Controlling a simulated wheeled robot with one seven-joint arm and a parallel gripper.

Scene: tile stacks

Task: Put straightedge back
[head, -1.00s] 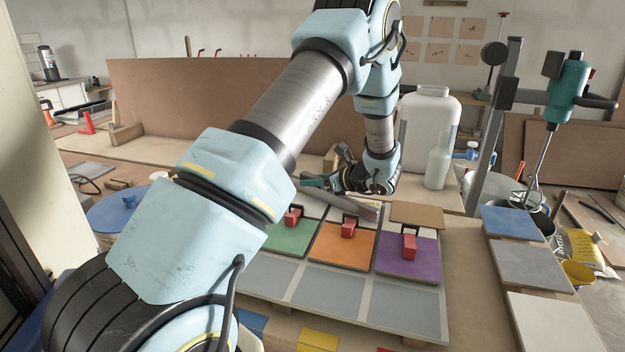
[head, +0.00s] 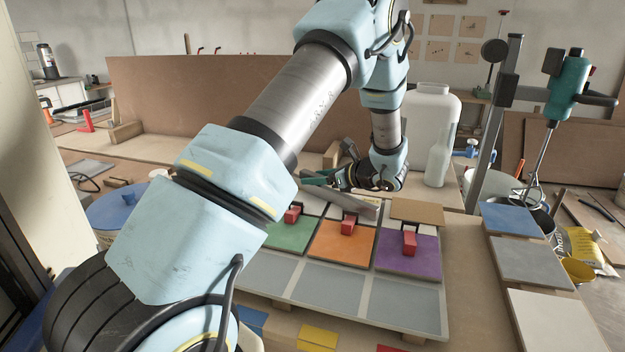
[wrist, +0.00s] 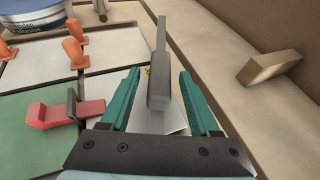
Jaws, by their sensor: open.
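The straightedge is a grey bar (wrist: 160,85) in the wrist view, seen nearly end-on, with a thicker near part and a thin part reaching away. In the head view it shows as a grey bar (head: 362,210) behind the coloured tiles, partly hidden by my arm. My gripper (wrist: 159,74) has its teal fingers apart, one on each side of the bar, with gaps visible on both sides. In the head view my gripper (head: 318,181) is low over the back of the tile board.
Green (head: 290,233), orange (head: 343,243) and purple (head: 408,254) tiles with red clips lie in front. A wooden block (wrist: 271,67) stands to the right in the wrist view. A white jug (head: 430,120) and a bottle (head: 437,166) stand close beside my wrist.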

